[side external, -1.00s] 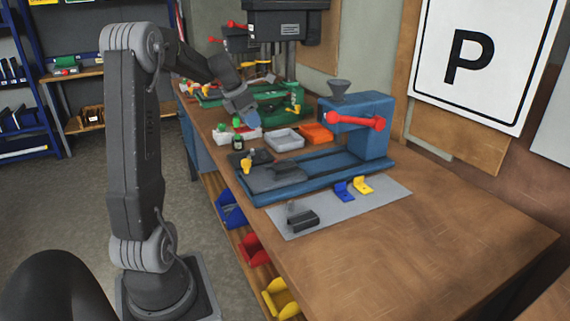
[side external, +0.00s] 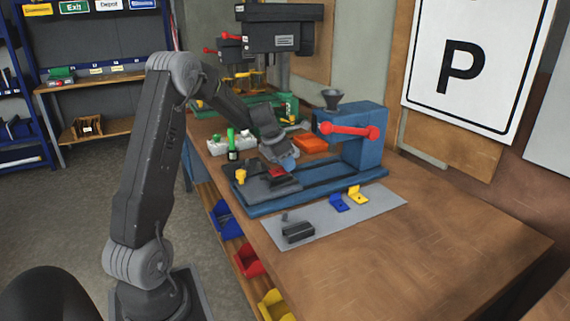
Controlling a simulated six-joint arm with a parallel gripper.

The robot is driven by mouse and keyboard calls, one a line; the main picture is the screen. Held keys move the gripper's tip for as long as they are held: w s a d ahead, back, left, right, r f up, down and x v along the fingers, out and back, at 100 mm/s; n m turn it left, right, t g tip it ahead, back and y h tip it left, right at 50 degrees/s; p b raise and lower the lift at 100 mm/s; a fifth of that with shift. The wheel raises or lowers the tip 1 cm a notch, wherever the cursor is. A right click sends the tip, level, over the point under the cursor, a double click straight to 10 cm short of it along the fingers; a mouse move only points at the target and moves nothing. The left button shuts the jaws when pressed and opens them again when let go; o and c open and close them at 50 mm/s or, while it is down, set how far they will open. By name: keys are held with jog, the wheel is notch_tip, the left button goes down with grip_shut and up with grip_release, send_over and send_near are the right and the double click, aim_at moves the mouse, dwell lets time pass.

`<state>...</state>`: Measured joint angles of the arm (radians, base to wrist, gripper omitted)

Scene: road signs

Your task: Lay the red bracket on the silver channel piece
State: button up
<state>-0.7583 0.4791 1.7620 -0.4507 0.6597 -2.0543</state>
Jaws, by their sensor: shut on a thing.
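A grey channel-like piece (side external: 287,183), which looks like the silver channel piece, lies on the dark plate of the press directly under the bracket. The bracket is at or just above this piece; I cannot tell whether they touch. The fingers hide most of the bracket.
The blue press (side external: 365,140) with its red handle rises right of my gripper. A yellow knob (side external: 240,176) stands at the plate's left end. A grey mat (side external: 330,220) in front holds a dark block (side external: 297,232), a blue bracket (side external: 339,202) and a yellow bracket (side external: 357,195).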

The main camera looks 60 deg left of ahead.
jog(key=shift+f, duration=0.35)
jog(key=shift+f, duration=0.1)
jog(key=o, duration=0.9)
